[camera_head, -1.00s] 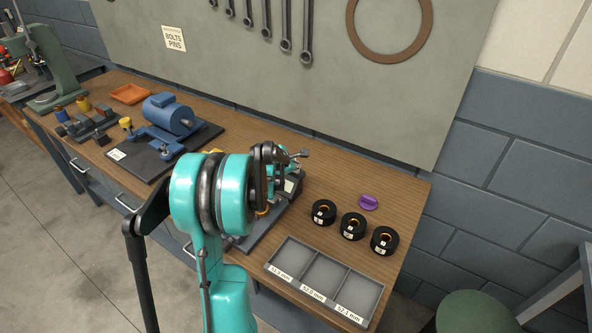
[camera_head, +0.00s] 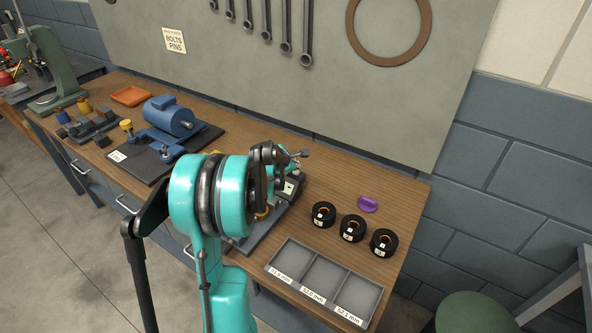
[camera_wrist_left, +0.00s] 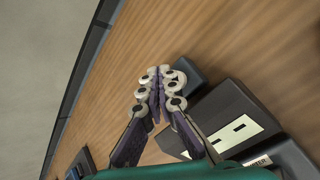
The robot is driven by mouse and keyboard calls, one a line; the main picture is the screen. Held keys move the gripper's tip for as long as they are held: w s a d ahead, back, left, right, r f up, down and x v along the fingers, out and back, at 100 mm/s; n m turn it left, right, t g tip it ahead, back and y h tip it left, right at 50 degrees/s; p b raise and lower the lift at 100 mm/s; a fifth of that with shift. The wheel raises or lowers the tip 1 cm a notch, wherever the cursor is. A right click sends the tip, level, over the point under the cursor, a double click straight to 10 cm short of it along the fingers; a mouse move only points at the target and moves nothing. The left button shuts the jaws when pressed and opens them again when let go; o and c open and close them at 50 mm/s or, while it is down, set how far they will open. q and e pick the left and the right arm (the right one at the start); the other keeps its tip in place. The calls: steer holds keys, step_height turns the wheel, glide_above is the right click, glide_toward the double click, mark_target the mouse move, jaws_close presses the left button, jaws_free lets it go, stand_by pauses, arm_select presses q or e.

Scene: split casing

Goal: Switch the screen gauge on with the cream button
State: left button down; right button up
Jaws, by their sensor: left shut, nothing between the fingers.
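The screen gauge (camera_head: 290,187) is a dark box with a small pale screen, partly hidden behind my left arm in the head view. In the left wrist view its pale screen (camera_wrist_left: 237,134) faces up and bears short dark marks. My left gripper (camera_wrist_left: 160,72) is shut and empty, its fingertips over the wooden bench beside the gauge's dark housing. In the head view my arm hides most of the gripper. I cannot make out the cream button in either view. My right gripper is not in view.
Three black rings (camera_head: 352,227) and a purple piece (camera_head: 368,204) lie right of the gauge. A grey three-compartment tray (camera_head: 287,283) is at the bench's front edge. A blue machine (camera_head: 168,117) stands to the left. The board (camera_head: 400,125) rises behind.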

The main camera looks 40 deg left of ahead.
mark_target(295, 173)
arm_select(q)
steer(key=shift+r, duration=0.1)
step_height(295, 173, up, 6)
steer(key=p, duration=0.4)
stand_by(0.4)
stand_by(0.3)
